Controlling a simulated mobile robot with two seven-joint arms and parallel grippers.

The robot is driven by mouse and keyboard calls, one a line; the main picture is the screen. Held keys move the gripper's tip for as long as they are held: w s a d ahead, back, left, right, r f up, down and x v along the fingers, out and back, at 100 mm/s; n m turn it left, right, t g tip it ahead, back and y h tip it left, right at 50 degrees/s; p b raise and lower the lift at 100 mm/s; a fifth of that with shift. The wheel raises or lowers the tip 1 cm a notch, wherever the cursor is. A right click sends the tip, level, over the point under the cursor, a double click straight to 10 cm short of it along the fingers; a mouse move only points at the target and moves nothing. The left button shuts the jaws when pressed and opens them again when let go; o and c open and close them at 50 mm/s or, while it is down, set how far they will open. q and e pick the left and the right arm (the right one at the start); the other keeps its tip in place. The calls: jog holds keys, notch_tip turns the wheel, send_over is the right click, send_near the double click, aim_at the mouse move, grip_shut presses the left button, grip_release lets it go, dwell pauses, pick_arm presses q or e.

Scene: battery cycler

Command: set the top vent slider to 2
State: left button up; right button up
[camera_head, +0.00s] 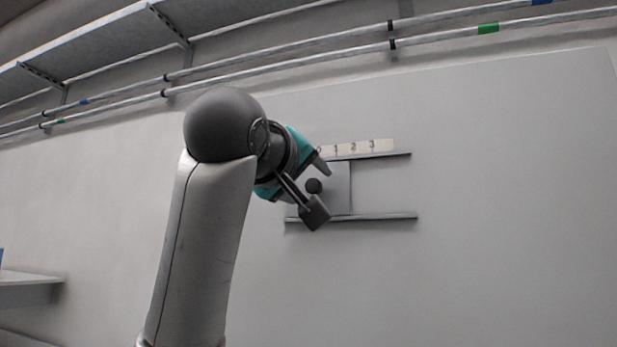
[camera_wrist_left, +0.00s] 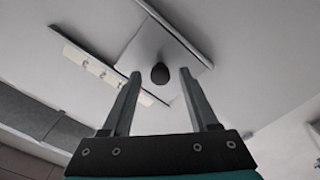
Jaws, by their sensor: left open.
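The vent slider is a pale flat plate (camera_head: 341,187) between two horizontal rails on the wall panel. Its dark round knob (camera_head: 314,186) appears roughly below the 0 end of the white number strip (camera_head: 382,146). The digits 1, 2 and 3 show; the 0 is partly hidden by my gripper. My left gripper (camera_head: 319,190) is open, one finger above the knob and one below. In the left wrist view the knob (camera_wrist_left: 160,74) appears between the fingertips, with gaps on both sides. Contact is not visible. My right gripper is not in view.
The upper rail (camera_head: 385,156) and lower rail (camera_head: 385,217) extend right of the plate, with clear track there. Pipes (camera_head: 290,63) and a shelf (camera_head: 95,45) run above. A small ledge (camera_head: 28,290) is at the lower left. The panel to the right is bare.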

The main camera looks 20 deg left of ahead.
pick_arm(q)
grip_shut()
dwell(0.5)
dwell(1.0)
